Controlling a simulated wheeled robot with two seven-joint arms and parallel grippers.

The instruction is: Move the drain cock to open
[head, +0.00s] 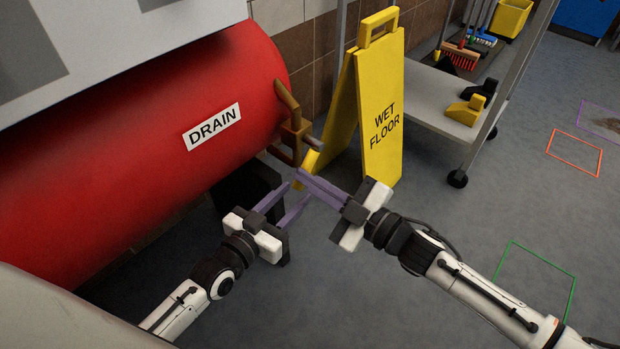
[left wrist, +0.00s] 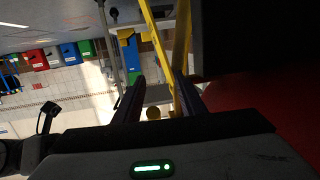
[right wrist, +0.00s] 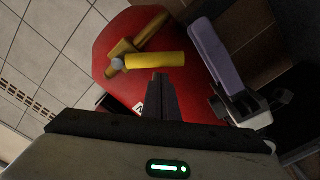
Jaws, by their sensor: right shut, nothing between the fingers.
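The drain cock's brass body (head: 293,132) sits on the end of the red tank (head: 120,150) marked DRAIN. Its yellow handle (head: 312,160) slants downward beside the body, partly hidden behind my right gripper's fingers. My right gripper (head: 301,173) is shut and empty, its tips close to the handle. In the right wrist view, the handle (right wrist: 155,61) lies crosswise just beyond the shut fingertips (right wrist: 160,76); I cannot tell whether they touch. My left gripper (head: 296,191) is open and empty, just below the right one, with its fingers apart in the left wrist view (left wrist: 160,92).
A yellow wet floor sign (head: 385,110) stands just right of the cock. A grey shelf cart (head: 440,100) is behind it. The tiled wall (head: 300,50) is behind the tank. Open floor with a green outlined square (head: 540,280) lies to the right.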

